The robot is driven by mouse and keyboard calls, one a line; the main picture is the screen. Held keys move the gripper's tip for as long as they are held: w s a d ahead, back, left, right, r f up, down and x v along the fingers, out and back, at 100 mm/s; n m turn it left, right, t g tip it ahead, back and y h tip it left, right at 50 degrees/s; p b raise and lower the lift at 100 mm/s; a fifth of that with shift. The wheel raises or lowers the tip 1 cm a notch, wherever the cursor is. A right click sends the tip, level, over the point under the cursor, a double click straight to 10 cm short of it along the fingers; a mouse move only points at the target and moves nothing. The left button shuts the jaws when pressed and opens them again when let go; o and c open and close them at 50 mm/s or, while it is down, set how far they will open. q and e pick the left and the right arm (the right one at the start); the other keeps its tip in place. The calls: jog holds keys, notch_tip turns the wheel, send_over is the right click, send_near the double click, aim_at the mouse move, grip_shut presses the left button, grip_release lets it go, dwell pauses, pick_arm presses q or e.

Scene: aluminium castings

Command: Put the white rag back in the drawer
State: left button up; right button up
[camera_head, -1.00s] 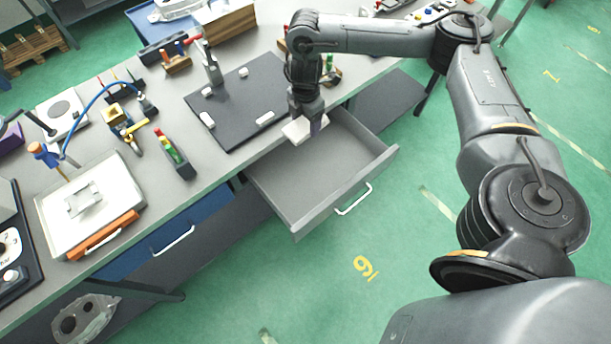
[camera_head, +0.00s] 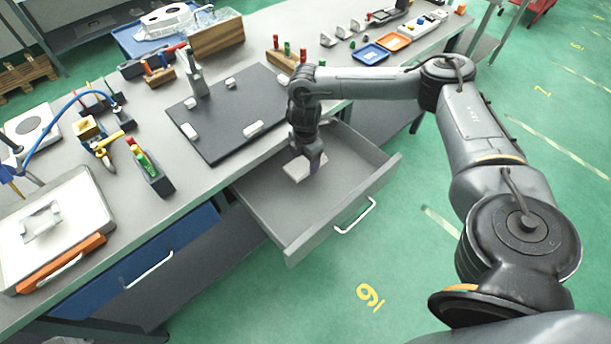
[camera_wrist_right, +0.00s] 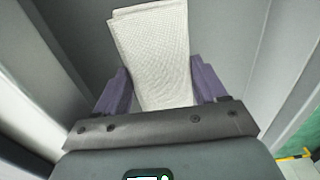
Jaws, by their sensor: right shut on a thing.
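The white rag (camera_head: 296,170) is a small folded cloth inside the open grey drawer, seen from above. My right gripper (camera_head: 311,164) is shut on it, and the gripper's arm reaches down into the drawer. In the right wrist view the rag (camera_wrist_right: 155,50) shows a woven texture and lies between the two purple fingers of the gripper (camera_wrist_right: 160,90). The drawer (camera_head: 280,215) is pulled out from under the bench, with a white handle on its front. I cannot tell whether the rag touches the drawer floor. My left gripper is out of view.
The grey bench top (camera_head: 130,210) holds a dark board (camera_head: 225,115) with white blocks just behind the drawer. A blue drawer (camera_head: 140,265) to the left is closed. Much of the open drawer's floor is bare. Green floor lies in front.

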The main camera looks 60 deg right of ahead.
aim_at(305, 161)
jog(key=shift+f+b, duration=0.95)
jog(key=shift+f, duration=2.35)
jog(key=shift+f, duration=0.15)
jog(key=o, duration=0.8)
notch_tip(305, 161, up, 11)
jog(key=p, duration=0.3)
jog(key=shift+f, duration=0.15)
jog(key=shift+r+p, duration=0.4)
jog(key=shift+r, duration=0.4)
